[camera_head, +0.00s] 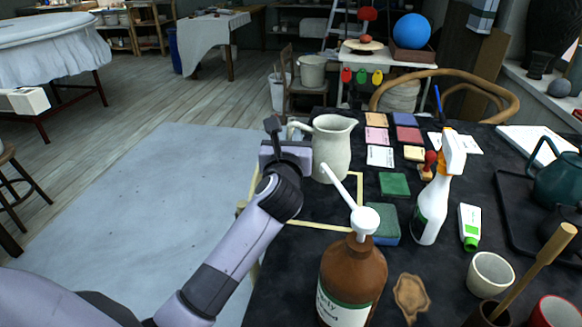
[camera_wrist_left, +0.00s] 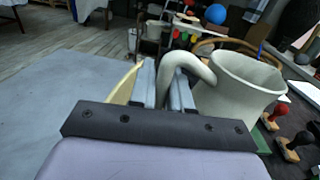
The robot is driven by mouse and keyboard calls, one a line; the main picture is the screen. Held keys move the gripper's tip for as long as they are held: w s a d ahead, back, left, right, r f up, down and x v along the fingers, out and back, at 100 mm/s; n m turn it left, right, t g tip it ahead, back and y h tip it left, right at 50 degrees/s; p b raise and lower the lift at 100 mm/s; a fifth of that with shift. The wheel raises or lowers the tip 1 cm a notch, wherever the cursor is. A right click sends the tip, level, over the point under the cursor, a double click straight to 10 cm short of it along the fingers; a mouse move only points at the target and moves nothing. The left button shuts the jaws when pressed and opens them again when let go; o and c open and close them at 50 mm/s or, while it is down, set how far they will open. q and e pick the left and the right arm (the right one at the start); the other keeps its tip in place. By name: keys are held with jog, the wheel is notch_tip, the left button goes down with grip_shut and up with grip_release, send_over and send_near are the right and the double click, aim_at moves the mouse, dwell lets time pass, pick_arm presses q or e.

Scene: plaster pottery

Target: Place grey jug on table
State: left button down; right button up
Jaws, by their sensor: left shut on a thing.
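The grey jug (camera_head: 332,150) is upright at the left side of the dark table (camera_head: 300,255), by the back of a pale square outline (camera_head: 322,226). I cannot tell whether its base touches the tabletop. My left gripper (camera_head: 284,138) is at the jug's left side, shut on its handle. In the left wrist view the jug (camera_wrist_left: 240,88) leans in the picture to the right of my left gripper (camera_wrist_left: 164,84), with the curved handle between the fingers. My right gripper is not in view.
A brown pump bottle (camera_head: 352,282) stands at the front, its white spout reaching toward the jug. The inside of the outline looks clear.

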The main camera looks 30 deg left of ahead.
pick_arm(q)
notch_tip(320, 180, down, 6)
jog(key=b, duration=0.2)
dwell(0.3)
jog(key=shift+f, duration=0.2)
jog(key=c, duration=1.1)
grip_release()
jog(key=shift+f, duration=0.1)
jog(key=v, duration=1.2)
jog(key=shift+p, duration=0.3)
jog(key=shift+s, duration=0.1)
